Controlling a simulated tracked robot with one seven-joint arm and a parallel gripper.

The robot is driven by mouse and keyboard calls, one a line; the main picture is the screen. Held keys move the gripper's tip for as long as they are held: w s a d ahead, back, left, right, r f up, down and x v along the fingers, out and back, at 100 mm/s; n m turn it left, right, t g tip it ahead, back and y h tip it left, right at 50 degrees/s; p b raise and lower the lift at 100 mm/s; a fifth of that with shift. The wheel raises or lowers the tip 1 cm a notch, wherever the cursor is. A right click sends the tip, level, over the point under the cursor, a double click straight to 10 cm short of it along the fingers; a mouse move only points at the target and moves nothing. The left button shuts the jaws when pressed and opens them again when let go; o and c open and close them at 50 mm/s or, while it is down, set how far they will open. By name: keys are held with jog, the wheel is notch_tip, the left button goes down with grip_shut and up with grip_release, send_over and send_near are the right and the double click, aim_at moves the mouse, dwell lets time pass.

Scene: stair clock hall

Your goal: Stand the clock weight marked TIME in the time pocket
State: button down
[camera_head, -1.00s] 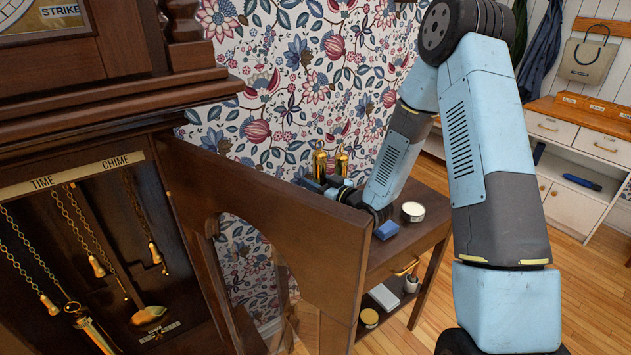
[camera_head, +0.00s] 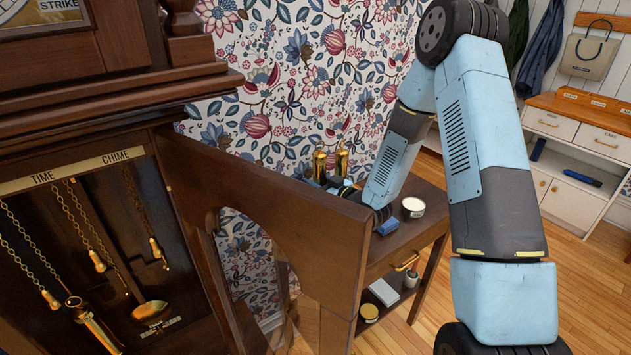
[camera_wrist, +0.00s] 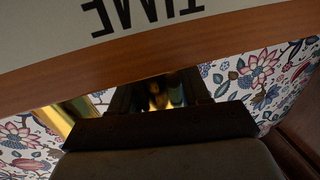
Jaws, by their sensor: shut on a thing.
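My gripper (camera_wrist: 160,102) shows dark fingers in the wrist view, shut with something golden between them, mostly in shadow. In the head view my gripper is largely hidden behind the open wooden clock door. Two brass clock weights (camera_head: 319,164) (camera_head: 342,161) stand upright side by side close to it, above the side table. I cannot tell which weight is held, nor read marks on them. A pale plate with upside-down TIME lettering (camera_wrist: 150,14) crosses the top of the wrist view, above a wooden edge (camera_wrist: 60,82). I cannot make out the pocket itself.
The open clock door (camera_head: 275,225) stands between the clock case and the side table (camera_head: 425,228). The case holds chains under TIME and CHIME labels and a hanging brass weight (camera_head: 95,325). A white round tin (camera_head: 413,207) and a blue block (camera_head: 388,226) sit on the table.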

jog(key=shift+f, duration=0.65)
jog(key=shift+c, duration=2.3)
grip_release()
jog(key=shift+f, duration=0.1)
notch_tip(320, 180, up, 13)
jog(key=shift+r, duration=0.1)
jog(key=shift+w+a, duration=0.1)
